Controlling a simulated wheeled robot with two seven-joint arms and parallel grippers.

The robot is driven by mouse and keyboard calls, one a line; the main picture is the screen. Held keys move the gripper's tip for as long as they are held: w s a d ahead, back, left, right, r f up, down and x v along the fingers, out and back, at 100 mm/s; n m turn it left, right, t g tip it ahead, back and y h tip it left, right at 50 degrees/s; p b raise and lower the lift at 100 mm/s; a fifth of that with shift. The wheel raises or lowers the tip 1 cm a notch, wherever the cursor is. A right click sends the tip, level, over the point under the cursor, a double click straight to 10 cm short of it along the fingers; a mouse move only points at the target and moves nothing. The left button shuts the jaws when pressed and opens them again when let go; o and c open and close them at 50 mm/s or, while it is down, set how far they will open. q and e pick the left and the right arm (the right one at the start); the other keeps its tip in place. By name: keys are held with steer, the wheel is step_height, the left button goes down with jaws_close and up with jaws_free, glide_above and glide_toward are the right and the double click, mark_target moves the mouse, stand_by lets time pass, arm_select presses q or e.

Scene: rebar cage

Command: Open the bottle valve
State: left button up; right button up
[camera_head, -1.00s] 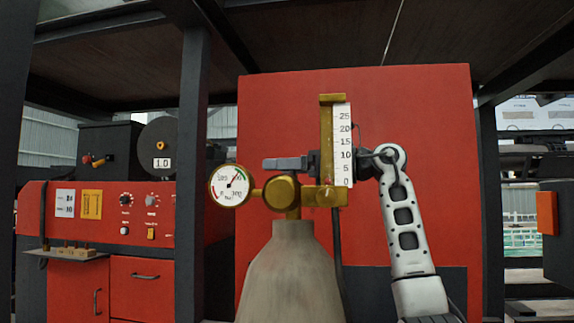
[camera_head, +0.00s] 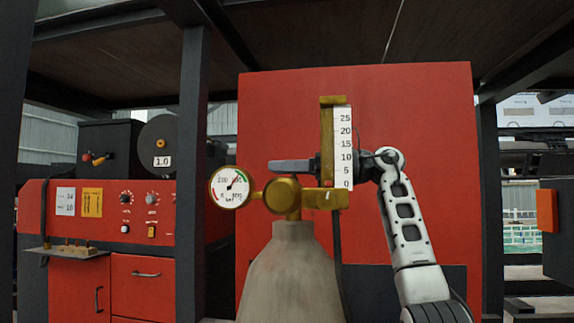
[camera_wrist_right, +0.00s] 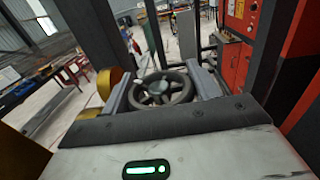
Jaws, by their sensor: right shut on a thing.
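A grey gas bottle (camera_head: 290,275) stands upright at the middle of the head view. Its brass valve body (camera_head: 283,193) carries a round white gauge (camera_head: 229,187) on the left and a flow meter with a white scale (camera_head: 343,150) on the right. My right gripper (camera_head: 274,166) reaches in from the right, behind the flow meter and above the valve body. In the right wrist view, my right gripper (camera_wrist_right: 160,70) has its fingers on both sides of a dark spoked valve wheel (camera_wrist_right: 160,101), shut on it. In the head view the wheel is hidden. My left gripper is out of view.
A large red panel (camera_head: 410,110) stands behind the bottle. A red control cabinet (camera_head: 100,215) with knobs and a small shelf (camera_head: 72,251) is at the left. A dark post (camera_head: 192,150) stands between cabinet and bottle. A dark hose (camera_head: 340,260) hangs beside the bottle.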

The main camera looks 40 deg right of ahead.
steer(key=shift+s+a+n+g+y, duration=0.1)
steer(key=shift+s+n+g+y, duration=0.05)
steer(key=shift+n+g+y, duration=1.65)
steer(key=shift+g, duration=0.7)
steer(key=o, duration=1)
steer(key=shift+c, duration=0.2)
